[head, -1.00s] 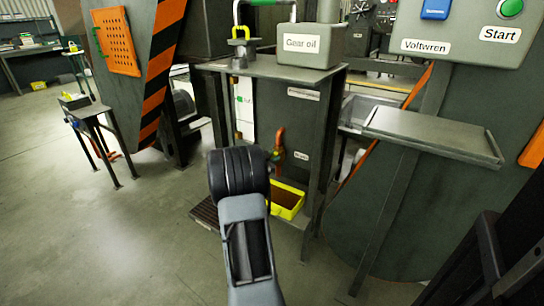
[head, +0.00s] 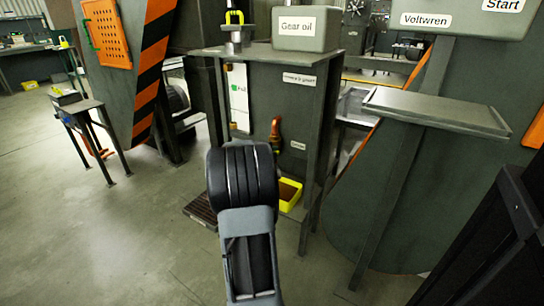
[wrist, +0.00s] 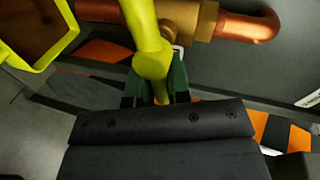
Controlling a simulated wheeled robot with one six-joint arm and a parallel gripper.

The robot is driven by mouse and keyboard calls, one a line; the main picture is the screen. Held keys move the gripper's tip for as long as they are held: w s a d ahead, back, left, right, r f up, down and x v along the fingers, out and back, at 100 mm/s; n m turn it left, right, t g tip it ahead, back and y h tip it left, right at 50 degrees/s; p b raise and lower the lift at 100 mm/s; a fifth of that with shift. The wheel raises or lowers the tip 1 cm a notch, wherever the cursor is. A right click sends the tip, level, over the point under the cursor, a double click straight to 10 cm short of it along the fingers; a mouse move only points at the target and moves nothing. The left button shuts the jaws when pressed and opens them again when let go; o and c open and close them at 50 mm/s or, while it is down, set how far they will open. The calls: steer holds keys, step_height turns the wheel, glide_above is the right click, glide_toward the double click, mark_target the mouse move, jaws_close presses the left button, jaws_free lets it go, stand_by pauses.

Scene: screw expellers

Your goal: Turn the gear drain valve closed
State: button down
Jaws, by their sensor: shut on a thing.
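The gear drain valve shows in the wrist view as a brass body (wrist: 186,20) on a copper pipe (wrist: 265,25). Its yellow-green lever handle (wrist: 150,55) runs down from the body toward me. My gripper (wrist: 156,88) has its dark green fingers on both sides of the handle's lower end and is shut on it. In the head view, the copper pipe (head: 275,132) stands out from the front of the dark machine housing.
A yellow tray (head: 291,194) sits low beneath the pipe and also shows in the wrist view (wrist: 68,22). A "Gear oil" box (head: 307,30) stands on top of the housing. A metal shelf (head: 436,110) juts out at right. A small table (head: 78,108) stands left, with open floor before it.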

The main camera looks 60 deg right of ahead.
steer(key=shift+f+m+t+b, duration=0.3)
steer(key=shift+f+m+b, duration=0.05)
steer(key=shift+m+b, duration=0.5)
steer(key=c, duration=1.1)
jaws_free()
steer(key=shift+p+v, duration=2.4)
steer(key=shift+v, duration=4.55)
steer(key=shift+s, duration=0.1)
